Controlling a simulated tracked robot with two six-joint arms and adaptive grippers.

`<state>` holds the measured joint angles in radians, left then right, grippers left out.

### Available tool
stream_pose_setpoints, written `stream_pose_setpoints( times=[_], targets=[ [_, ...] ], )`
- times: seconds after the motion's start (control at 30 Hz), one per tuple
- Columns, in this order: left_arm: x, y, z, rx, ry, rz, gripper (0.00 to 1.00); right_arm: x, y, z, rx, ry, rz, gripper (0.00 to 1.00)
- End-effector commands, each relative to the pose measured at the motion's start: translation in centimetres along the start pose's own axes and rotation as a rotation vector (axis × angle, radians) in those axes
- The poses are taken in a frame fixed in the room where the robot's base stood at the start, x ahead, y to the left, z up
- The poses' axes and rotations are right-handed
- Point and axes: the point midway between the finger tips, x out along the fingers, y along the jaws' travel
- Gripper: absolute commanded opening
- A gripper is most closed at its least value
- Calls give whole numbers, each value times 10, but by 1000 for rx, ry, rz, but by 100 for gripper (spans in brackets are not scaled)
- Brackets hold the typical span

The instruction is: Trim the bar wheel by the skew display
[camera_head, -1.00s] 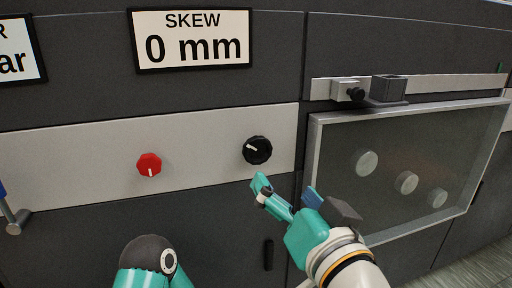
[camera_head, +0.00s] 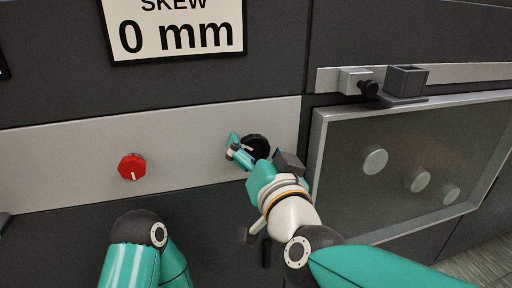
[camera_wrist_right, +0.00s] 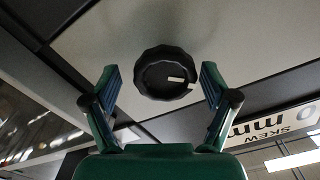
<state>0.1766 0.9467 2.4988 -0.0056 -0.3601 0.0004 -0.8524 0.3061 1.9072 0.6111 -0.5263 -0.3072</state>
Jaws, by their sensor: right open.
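The skew display (camera_head: 175,30) reads 0 mm, with its top cut off in the head view. Below it, on a light grey strip, sit a red knob (camera_head: 132,167) and, to the right, a black wheel (camera_head: 259,142) with a white bar mark. My right gripper (camera_head: 258,153) is at the black wheel and partly covers it. In the right wrist view the wheel (camera_wrist_right: 160,78) lies between the two open fingers, with a gap on both sides. I cannot tell which knob is the bar wheel by name. My left gripper is out of view.
Right of the wheel is a framed window (camera_head: 330,170) with several round discs behind it. Above it a rail (camera_head: 440,77) carries a small clamp block (camera_head: 405,82) with a black knob. The strip between the red knob and my gripper is clear.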

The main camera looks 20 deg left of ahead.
Motion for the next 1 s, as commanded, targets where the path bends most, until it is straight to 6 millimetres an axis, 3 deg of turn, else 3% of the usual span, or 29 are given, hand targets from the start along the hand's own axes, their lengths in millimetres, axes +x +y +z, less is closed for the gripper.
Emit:
stream_pose_setpoints(
  times=[0.13,0.5,0.97,1.0],
  targets=[
    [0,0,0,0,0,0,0,1,-3,2,-1,-3,-7,83],
    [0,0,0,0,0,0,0,1,-4,2,0,-5,-10,25],
    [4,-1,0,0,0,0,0,2,-3,2,98,-4,-7,25],
    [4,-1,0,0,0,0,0,2,-3,2,98,-4,-7,66]
  ],
)
